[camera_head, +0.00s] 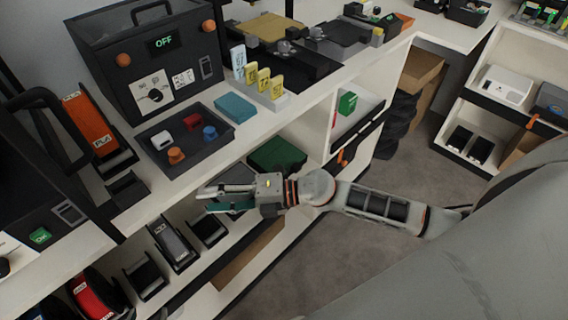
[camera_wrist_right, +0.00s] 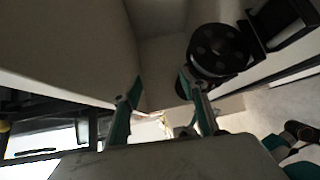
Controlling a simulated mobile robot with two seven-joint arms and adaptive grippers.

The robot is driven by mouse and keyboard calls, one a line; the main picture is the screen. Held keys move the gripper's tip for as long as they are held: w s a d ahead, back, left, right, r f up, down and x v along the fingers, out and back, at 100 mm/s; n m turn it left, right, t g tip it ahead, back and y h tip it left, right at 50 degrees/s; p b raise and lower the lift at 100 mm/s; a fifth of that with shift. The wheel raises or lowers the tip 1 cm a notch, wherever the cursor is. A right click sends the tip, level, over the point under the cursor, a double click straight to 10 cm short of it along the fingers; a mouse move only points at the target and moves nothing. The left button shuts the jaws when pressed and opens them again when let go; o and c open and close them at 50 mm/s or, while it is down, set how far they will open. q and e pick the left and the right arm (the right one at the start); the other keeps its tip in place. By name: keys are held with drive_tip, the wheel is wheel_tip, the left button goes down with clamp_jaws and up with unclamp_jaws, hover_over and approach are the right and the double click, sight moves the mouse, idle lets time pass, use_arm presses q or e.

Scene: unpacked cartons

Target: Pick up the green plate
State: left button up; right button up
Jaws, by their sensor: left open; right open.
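A dark green flat item (camera_head: 277,155), the likeliest green plate, lies in the shelf opening below the counter's front edge, partly shaded. My right gripper (camera_head: 208,199) reaches in from the right, in front of the shelf unit. It is just left of and below the green item in the picture and apart from it, as far as I can tell. In the right wrist view its two teal-padded fingers (camera_wrist_right: 160,88) stand apart with nothing between them. No green plate is clear in that view. My left gripper is not in view.
A dark tray (camera_head: 184,154) with small coloured parts and a teal box (camera_head: 235,107) sit on the counter above. A small green box (camera_head: 347,103) stands in the right shelf. A black spool (camera_wrist_right: 213,48) shows in the wrist view.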

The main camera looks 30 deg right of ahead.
drive_tip(key=w+d+f+n+g+h+b, duration=0.1)
drive_tip(key=w+d+f+n+g+h, duration=0.15)
drive_tip(key=d+f+n, duration=0.35)
drive_tip(key=n+h+b, duration=0.2)
drive_tip(key=h+b, duration=0.1)
drive_tip(key=h, duration=0.8)
approach(297, 166)
drive_tip(key=w+f, duration=0.1)
drive_tip(key=b+x, duration=0.1)
drive_tip(key=x, duration=0.2)
drive_tip(key=shift+a+f, duration=0.1)
drive_tip(key=shift+f, duration=0.05)
drive_tip(key=x, duration=0.1)
drive_tip(key=b+x, duration=0.1)
drive_tip(key=x, duration=0.2)
drive_tip(key=shift+s+f+b, duration=0.25)
drive_tip(key=shift+f+b, duration=0.05)
drive_tip(key=shift+f, duration=0.05)
drive_tip(key=shift+w, duration=0.1)
drive_tip(key=shift+r, duration=0.2)
use_arm(q)
drive_tip(key=shift+g, duration=0.3)
drive_tip(key=f, duration=0.1)
drive_tip(key=s+f, duration=0.1)
drive_tip(key=f, duration=0.3)
drive_tip(key=shift+s+d+f, duration=0.15)
drive_tip(key=shift+d, duration=0.1)
use_arm(e)
clamp_jaws()
